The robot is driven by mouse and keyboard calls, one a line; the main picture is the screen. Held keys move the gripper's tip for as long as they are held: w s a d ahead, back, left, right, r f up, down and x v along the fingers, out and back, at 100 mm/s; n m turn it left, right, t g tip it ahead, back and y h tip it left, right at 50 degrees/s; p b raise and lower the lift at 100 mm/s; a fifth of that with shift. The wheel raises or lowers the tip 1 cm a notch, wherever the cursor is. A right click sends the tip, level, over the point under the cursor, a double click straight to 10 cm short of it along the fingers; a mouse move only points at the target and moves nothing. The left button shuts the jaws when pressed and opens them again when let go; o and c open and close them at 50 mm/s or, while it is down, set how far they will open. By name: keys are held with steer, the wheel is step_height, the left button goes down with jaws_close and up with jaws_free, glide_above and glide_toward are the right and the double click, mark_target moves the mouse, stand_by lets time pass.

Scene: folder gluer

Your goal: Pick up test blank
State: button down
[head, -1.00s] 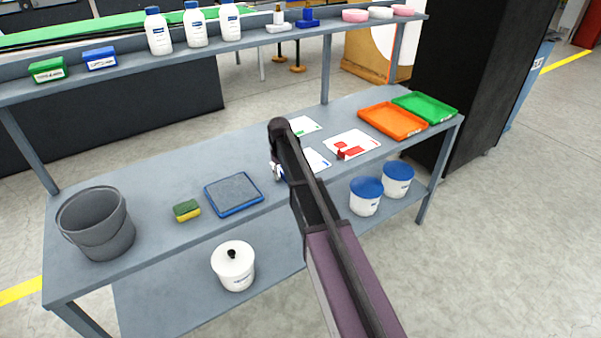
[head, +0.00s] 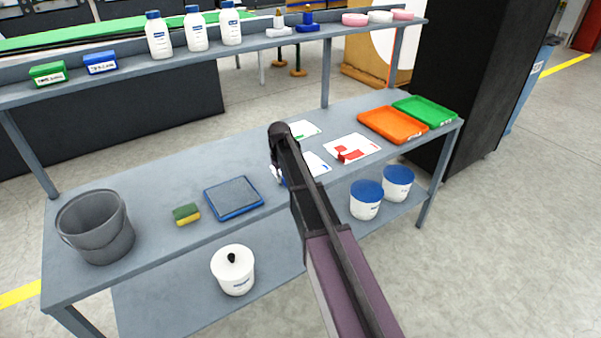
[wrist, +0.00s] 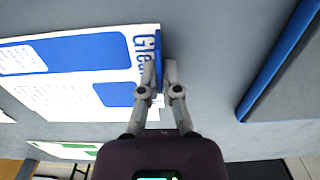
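A white sheet with blue print (wrist: 68,60) lies on the grey bench and shows partly in the head view (head: 316,164). Blue lettering runs along its end by my fingers. My gripper (wrist: 163,75) is at that printed end, with one finger over the lettering and the other beyond the edge. A narrow gap shows between the fingertips, with a small white and dark blue edge there. I cannot tell if they grip it. A red-marked sheet (head: 367,142) and a green-marked sheet (head: 303,130) lie nearby.
A blue-rimmed grey pad (head: 233,198), a sponge (head: 187,214) and a grey bucket (head: 97,228) stand left on the bench. Orange (head: 393,125) and green (head: 425,110) trays are right. A shelf with bottles (head: 158,36) runs above the back.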

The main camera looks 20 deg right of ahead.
steer(key=shift+r, duration=0.1)
stand_by(0.3)
step_height(320, 180, up, 3)
steer(key=p, duration=0.3)
steer(key=shift+r+p, duration=0.2)
steer(key=shift+p, duration=0.15)
steer(key=s+a+r+p, duration=0.1)
steer(key=s, duration=1.5)
steer(key=shift+r, duration=0.2)
steer(key=shift+r+p, duration=0.95)
steer(key=shift+p, duration=0.15)
